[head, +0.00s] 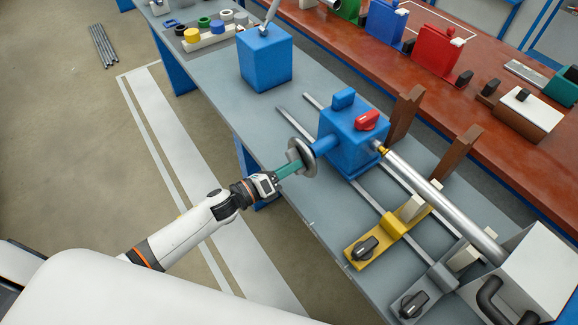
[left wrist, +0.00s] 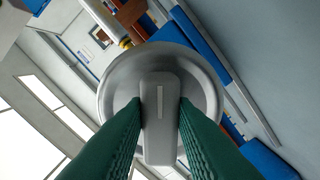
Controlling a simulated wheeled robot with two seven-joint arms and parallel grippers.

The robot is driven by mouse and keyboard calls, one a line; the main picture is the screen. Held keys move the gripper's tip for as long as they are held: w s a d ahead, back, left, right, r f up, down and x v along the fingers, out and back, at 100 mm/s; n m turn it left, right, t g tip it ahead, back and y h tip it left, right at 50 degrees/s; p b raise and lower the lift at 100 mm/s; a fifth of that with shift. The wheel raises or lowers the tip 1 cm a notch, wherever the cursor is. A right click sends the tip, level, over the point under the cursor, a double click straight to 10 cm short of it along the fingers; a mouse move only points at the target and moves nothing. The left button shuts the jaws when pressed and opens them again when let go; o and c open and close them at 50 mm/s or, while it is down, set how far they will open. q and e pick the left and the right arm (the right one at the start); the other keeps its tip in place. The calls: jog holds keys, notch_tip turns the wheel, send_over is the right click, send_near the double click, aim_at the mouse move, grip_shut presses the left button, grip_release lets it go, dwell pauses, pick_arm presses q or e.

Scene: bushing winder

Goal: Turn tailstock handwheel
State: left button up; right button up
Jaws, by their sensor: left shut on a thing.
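The tailstock is a blue block (head: 352,135) on two rails, with a red knob (head: 367,120) on top. Its grey round handwheel (head: 301,157) sits at the end of a blue shaft on the left side. My left gripper (head: 291,168) reaches the handwheel from the left, its green fingers against it. In the left wrist view the handwheel (left wrist: 112,90) is a grey disc with a raised grip bar (left wrist: 160,120) across it. The two green fingers are shut on the bar's sides. My right gripper is in neither view.
A metal rod (head: 430,195) runs from the tailstock to a white housing (head: 535,270). A yellow bracket (head: 390,237) with a black knob stands on the rails.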

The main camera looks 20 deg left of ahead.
pick_arm(q)
jog(key=shift+w+a+r+n+p, duration=0.15)
jog(key=shift+n+p, duration=0.5)
jog(key=shift+n, duration=3.7)
jog(key=shift+s+r+n+p, duration=0.15)
jog(key=shift+n+p, duration=0.55)
jog(key=shift+n, duration=3.7)
jog(key=shift+w+a+r+n+p, duration=0.15)
jog(key=shift+n+p, duration=0.5)
jog(key=shift+n, duration=3.7)
jog(key=o, duration=1)
